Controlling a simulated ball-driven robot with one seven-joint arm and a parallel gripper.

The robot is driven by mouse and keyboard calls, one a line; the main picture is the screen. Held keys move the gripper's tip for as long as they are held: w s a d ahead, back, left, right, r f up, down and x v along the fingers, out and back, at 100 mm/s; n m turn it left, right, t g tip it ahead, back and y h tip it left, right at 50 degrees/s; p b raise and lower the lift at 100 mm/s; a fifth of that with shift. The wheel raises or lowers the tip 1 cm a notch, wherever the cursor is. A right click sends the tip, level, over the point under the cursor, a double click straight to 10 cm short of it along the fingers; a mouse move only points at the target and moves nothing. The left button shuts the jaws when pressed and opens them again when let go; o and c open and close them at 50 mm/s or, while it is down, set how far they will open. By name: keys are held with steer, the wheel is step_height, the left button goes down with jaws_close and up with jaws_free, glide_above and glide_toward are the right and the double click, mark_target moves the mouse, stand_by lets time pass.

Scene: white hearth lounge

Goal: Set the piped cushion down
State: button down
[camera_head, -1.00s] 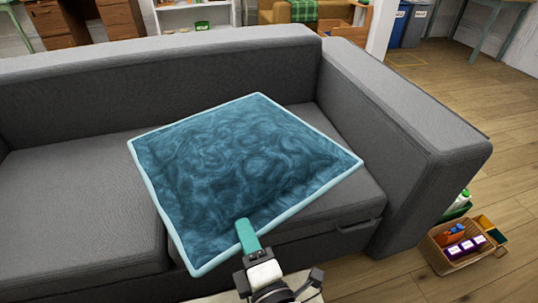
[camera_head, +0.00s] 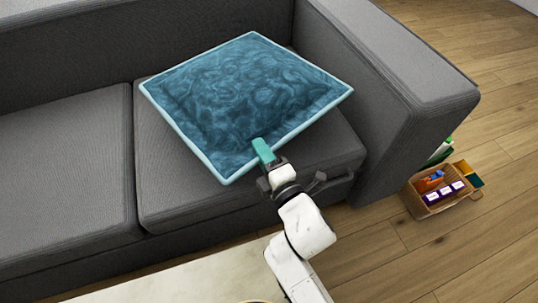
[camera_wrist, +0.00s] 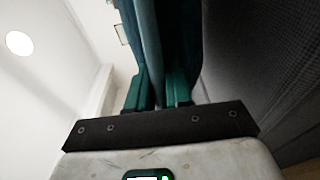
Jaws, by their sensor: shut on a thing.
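The piped cushion (camera_head: 250,88) is blue with a swirled pattern and a pale blue piped edge. In the head view it is over the right seat of the grey sofa (camera_head: 75,165), close to the right armrest. I cannot tell whether its underside touches the seat. My gripper (camera_head: 263,152) is shut on the cushion's near edge. In the wrist view the cushion (camera_wrist: 148,35) rises edge-on between the two green fingers of my gripper (camera_wrist: 160,92).
The sofa's right armrest (camera_head: 385,90) stands just right of the cushion. A basket with small packets (camera_head: 440,190) sits on the wooden floor (camera_head: 420,255) to the right. The left seat is clear.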

steer(key=w+f, duration=0.1)
steer(key=f, duration=0.1)
steer(key=d+f+b, duration=0.1)
steer(key=f, duration=0.1)
steer(key=w+d+f+b, duration=0.1)
steer(key=f, duration=0.2)
steer(key=shift+w, duration=0.3)
steer(key=c, duration=1.1)
jaws_free()
steer(key=shift+o, duration=0.3)
steer(key=p+v, duration=0.2)
steer(key=v, duration=1)
steer(key=shift+p, duration=0.3)
